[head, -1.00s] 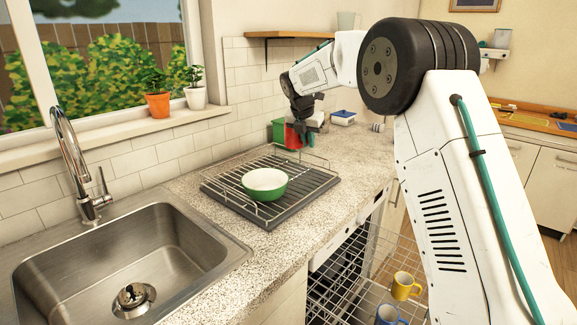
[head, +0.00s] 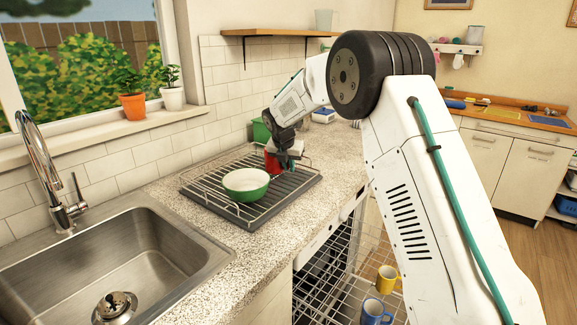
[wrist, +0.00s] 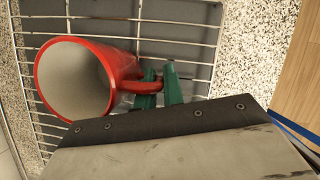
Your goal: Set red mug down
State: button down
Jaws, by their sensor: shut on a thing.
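The red mug (head: 272,160) is at the far end of the dish rack (head: 264,215), behind the green bowl (head: 246,184). In the wrist view the mug (wrist: 118,62) shows its pale inside, with its mouth toward the camera, over the rack's wires (wrist: 180,22). My gripper (wrist: 160,86) has green fingertips shut on the mug's handle; the gripper (head: 288,165) also shows at the rack's far end in the head view. I cannot tell whether the mug's base touches the rack.
The green bowl sits in the near part of the rack. A sink (head: 125,262) lies to the left. An open dishwasher below holds a yellow mug (head: 387,278) and a blue mug (head: 374,312). A green container (head: 261,131) stands behind the rack.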

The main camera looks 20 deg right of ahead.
jog(key=shift+f, duration=0.1)
jog(key=c, duration=1.5)
grip_release()
jog(key=v, duration=1.2)
jog(key=shift+r, duration=0.2)
jog(key=s+d+r+m, duration=0.1)
jog(key=s+r+m, duration=0.3)
jog(key=s, duration=0.5)
jog(key=s+d+r+m+g+y, duration=0.1)
jog(key=s+m, duration=0.4)
jog(key=s, duration=0.3)
jog(key=s+d+r+m, duration=0.1)
jog(key=s+r+m, duration=0.3)
jog(key=s, duration=0.5)
jog(key=s+f+m, duration=0.3)
jog(key=s+m, duration=0.2)
jog(key=s, duration=0.4)
jog(key=s+f+m+g+y, duration=0.1)
jog(key=s+f+m, duration=0.2)
jog(key=s, duration=0.6)
jog(key=s+f+m, duration=0.3)
jog(key=s+m, duration=0.4)
jog(key=s, duration=0.2)
jog(key=shift+s+a+f+m+g+y, duration=0.1)
jog(key=shift+a+m+g+y, duration=0.2)
jog(key=shift+a+m+y, duration=0.1)
